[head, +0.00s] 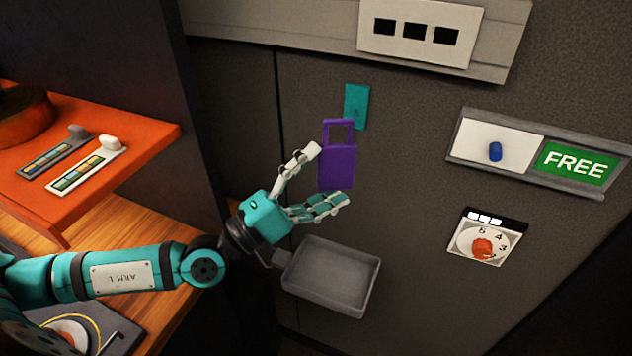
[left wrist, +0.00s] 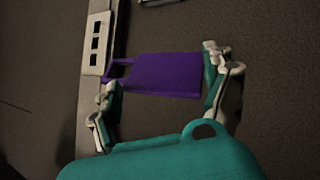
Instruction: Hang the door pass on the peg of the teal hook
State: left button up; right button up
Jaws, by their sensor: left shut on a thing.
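The door pass (head: 337,167) is a purple card with a square open loop at its top. My left gripper (head: 325,176) is shut on it, with one finger at its left side and the other at its lower edge. In the left wrist view the pass (left wrist: 166,75) spans between the two fingertips (left wrist: 164,76). The teal hook (head: 356,106) is a flat plate on the grey wall. The loop overlaps the plate's lower left in the head view. I cannot make out the peg, nor tell whether the loop touches it. My right gripper is in neither view.
A grey tray (head: 322,292) juts out below my left gripper. An orange shelf (head: 140,140) with two slider units stands left. The wall also bears a three-window panel (head: 368,38), a FREE sign (head: 575,167) and a dial (head: 466,247).

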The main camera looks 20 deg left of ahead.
pick_arm(q)
jog(key=shift+w, duration=0.7)
jog(key=shift+w+d+f+b, duration=0.1)
jog(key=shift+w+f+b, duration=0.25)
jog(key=shift+w+b, duration=0.35)
jog(key=shift+w+a+f+b, duration=0.1)
jog(key=shift+w+f+b, duration=0.25)
jog(key=shift+w, duration=0.65)
jog(key=shift+w+d+f+b, duration=0.1)
jog(key=shift+w+f+b, duration=0.2)
jog(key=shift+w+b, duration=0.4)
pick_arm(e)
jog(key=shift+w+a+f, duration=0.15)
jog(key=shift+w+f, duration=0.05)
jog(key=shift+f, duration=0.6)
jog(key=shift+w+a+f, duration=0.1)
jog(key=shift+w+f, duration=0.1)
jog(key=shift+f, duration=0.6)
pick_arm(q)
jog(key=shift+w, duration=0.15)
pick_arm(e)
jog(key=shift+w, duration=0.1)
pick_arm(q)
jog(key=o, duration=0.9)
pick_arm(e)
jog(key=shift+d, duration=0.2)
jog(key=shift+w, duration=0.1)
